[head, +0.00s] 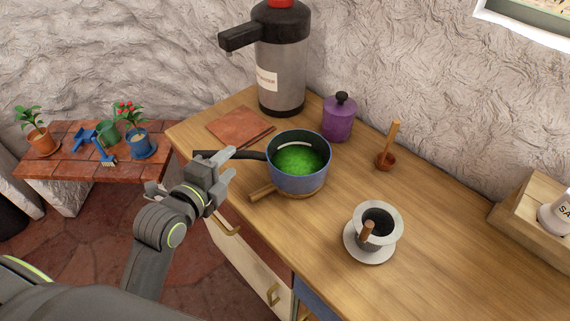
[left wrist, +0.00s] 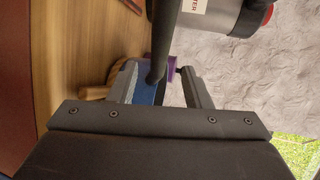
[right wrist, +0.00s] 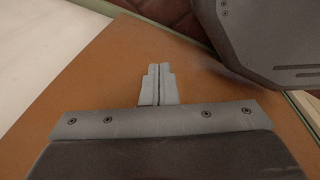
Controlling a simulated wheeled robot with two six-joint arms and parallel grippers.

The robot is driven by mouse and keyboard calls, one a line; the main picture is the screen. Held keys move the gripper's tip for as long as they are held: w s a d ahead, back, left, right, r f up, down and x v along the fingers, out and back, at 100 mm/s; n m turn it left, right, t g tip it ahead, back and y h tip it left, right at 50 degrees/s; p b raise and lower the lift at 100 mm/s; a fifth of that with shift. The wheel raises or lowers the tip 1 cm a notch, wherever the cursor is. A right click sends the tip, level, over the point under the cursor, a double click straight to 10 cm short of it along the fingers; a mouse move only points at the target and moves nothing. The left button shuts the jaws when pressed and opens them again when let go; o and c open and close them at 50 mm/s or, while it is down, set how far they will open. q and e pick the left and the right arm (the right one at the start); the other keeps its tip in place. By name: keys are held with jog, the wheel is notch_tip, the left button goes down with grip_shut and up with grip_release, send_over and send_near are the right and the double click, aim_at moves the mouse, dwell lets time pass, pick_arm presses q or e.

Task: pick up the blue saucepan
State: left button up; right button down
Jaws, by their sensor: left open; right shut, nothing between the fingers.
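The blue saucepan (head: 288,181) with green contents stands on a wooden trivet (head: 262,194) on the counter. Its dark handle (head: 250,155) points left, past my left gripper (head: 230,164). In the left wrist view, the handle (left wrist: 164,40) runs between the open fingertips of my left gripper (left wrist: 158,76), with part of the blue pan (left wrist: 145,92) beyond. No grip on the handle shows. My right gripper (right wrist: 158,67) is shut and empty in the right wrist view, over an orange-brown surface; it is out of the head view.
A pump dispenser (head: 281,75), a reddish-brown board (head: 240,127) and a purple jar (head: 338,120) stand behind the saucepan. Potted plants sit on a tiled bench (head: 70,165) at left.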

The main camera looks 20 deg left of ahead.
aim_at(235, 156)
pick_arm(q)
jog(key=shift+x, duration=0.8)
jog(key=p+x, duration=0.1)
jog(key=x, duration=0.3)
jog(key=shift+w+f, duration=0.2)
jog(key=shift+w, duration=0.35)
jog(key=shift+c, duration=0.4)
grip_shut()
jog(key=shift+r, duration=0.15)
